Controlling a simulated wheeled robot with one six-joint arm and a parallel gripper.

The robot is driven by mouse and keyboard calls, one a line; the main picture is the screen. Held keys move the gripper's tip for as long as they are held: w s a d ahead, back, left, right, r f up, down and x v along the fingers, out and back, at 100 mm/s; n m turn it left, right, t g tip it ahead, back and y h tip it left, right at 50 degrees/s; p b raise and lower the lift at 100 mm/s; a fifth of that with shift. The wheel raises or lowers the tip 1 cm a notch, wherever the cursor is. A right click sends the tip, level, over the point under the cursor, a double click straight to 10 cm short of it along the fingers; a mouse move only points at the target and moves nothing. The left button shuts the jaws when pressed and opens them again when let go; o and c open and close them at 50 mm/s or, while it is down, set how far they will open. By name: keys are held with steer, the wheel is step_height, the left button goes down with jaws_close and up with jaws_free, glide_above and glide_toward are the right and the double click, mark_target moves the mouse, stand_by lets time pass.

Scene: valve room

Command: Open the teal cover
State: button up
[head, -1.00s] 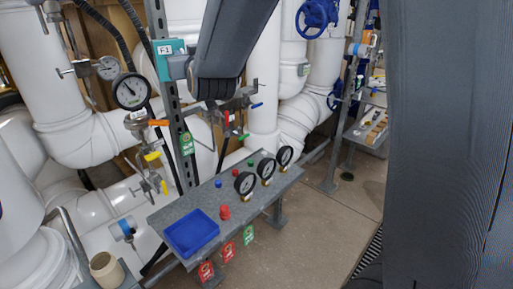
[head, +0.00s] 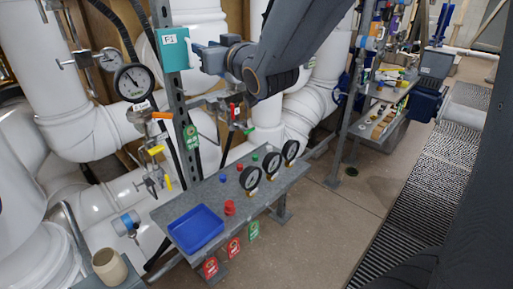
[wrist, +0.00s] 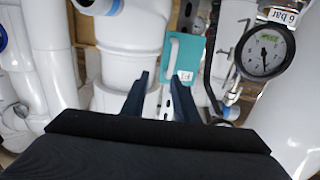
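The teal cover (head: 172,49) is a small box-like panel with a white label, fixed high on a perforated metal post in the head view. In the wrist view the teal cover (wrist: 197,52) lies ahead, with a pale handle (wrist: 172,58) along its left side. The cover's front is turned partly away in the head view.
A dial gauge (head: 133,83) and thick white pipes (head: 75,140) stand left of the post. Below is a grey bench (head: 205,187) with a blue tray (head: 195,229), buttons and several gauges. In the wrist view a gauge (wrist: 265,50) sits right of the cover. Floor right of the bench is clear.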

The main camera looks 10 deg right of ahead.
steer(key=s+d+f+m+g+h+b, duration=0.1)
steer(key=s+d+f+g+h+b, duration=0.1)
steer(key=f, duration=0.6)
steer(key=s+d+f+m+g+h+b, duration=0.1)
steer(key=s+d+f+g+h+b, duration=0.1)
steer(key=d+f, duration=0.3)
steer(key=s+d+f+m+g+h+b, duration=0.1)
steer(key=s+d+f+g+b, duration=0.1)
steer(key=f, duration=1.1)
steer(key=shift+d+g+h, duration=0.4)
steer(key=shift+d+g, duration=0.3)
steer(key=shift+d, duration=0.3)
